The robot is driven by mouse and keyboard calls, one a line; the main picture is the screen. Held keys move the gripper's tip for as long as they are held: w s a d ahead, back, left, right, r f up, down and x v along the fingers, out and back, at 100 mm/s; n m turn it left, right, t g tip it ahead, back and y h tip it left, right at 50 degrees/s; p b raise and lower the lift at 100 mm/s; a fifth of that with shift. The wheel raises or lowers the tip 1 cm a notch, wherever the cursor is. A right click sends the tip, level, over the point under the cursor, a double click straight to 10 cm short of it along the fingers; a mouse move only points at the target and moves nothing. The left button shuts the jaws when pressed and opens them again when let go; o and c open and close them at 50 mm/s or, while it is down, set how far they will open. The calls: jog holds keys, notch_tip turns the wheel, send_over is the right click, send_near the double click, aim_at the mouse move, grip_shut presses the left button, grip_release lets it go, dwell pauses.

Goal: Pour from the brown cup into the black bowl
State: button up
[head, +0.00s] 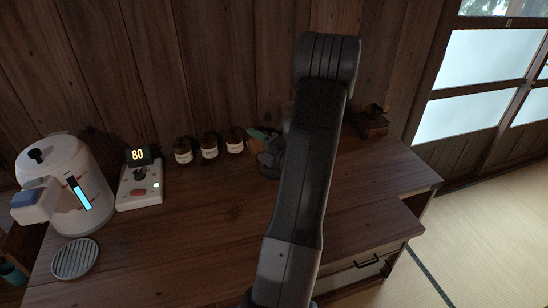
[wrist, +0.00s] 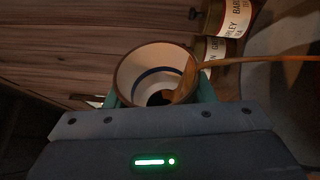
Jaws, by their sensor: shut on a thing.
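My gripper (wrist: 158,93) has its teal fingers on either side of a round cup (wrist: 135,72) and is shut on it. The cup has a brown rim, a pale inside and a dark blue ring, and I look into its mouth in the wrist view. A small dark patch shows at its bottom. A wooden spoon-like piece (wrist: 260,62) crosses its right side, its handle running right. In the head view, my gripper (head: 268,152) is partly behind my arm, over the back of the counter; the cup is hard to make out. I cannot make out a black bowl.
Three labelled brown jars (head: 209,146) stand along the back wall. A white kettle (head: 66,185), a device reading 80 (head: 140,187) and a round slatted disc (head: 75,259) are at left. A dark wooden object (head: 371,122) stands at right. The counter's front (head: 190,250) is clear.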

jog(key=shift+w+d+r+m+t+y+p, duration=0.15)
jog(key=shift+d+r+m+t+p, duration=0.1)
jog(key=shift+m+p, duration=0.5)
jog(key=shift+w+d+r+m+t+y+p, duration=0.15)
jog(key=shift+r+m+t+p, duration=0.1)
jog(key=shift+m+p, duration=0.45)
dwell(0.7)
